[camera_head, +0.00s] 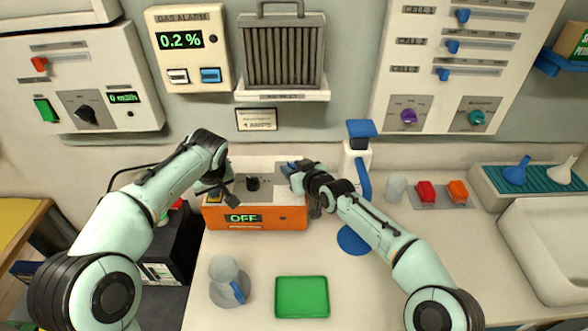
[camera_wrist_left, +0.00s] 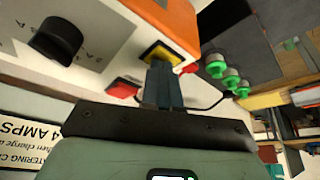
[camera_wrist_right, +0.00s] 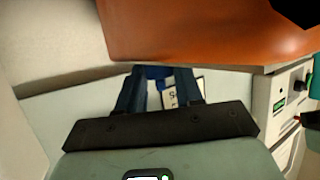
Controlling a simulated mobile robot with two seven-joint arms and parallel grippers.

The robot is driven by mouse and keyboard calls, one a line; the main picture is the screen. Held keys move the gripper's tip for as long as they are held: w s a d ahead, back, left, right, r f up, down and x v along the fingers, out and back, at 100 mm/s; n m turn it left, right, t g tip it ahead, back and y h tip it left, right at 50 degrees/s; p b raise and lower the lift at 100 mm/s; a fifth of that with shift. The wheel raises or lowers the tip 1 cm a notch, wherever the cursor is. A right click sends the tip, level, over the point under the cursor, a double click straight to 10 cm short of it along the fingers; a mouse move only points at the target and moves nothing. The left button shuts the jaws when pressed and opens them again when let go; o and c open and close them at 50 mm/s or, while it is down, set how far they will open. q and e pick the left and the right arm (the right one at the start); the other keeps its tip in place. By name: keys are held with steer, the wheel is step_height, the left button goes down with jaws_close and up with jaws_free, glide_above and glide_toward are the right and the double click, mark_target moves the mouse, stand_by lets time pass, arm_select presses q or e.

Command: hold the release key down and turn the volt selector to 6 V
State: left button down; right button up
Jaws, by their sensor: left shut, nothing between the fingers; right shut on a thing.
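The orange charger (camera_head: 285,217) stands on the bench with OFF on its display (camera_head: 243,218). On its grey top is a black knob (camera_head: 252,184), also in the left wrist view (camera_wrist_left: 55,40). The yellow-framed key (camera_wrist_left: 172,52) is beside that panel. My left gripper (camera_head: 222,190) is shut and empty, its tips (camera_wrist_left: 163,66) on or just over the key; I cannot tell if it is pressed. My right gripper (camera_head: 288,170) is shut on a small blue part (camera_wrist_right: 155,72) at the charger's right end, mostly hidden by the fingers. I cannot read the volt setting.
A red square (camera_wrist_left: 123,88) lies beside the yellow key. A mug (camera_head: 224,268) and a green tray (camera_head: 302,297) stand in front of the charger. A blue-topped dispenser (camera_head: 361,130) is close behind my right arm. The bench right of the tray is clear.

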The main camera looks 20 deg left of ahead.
steer(key=shift+s+f, duration=0.15)
steer(key=shift+f, duration=0.15)
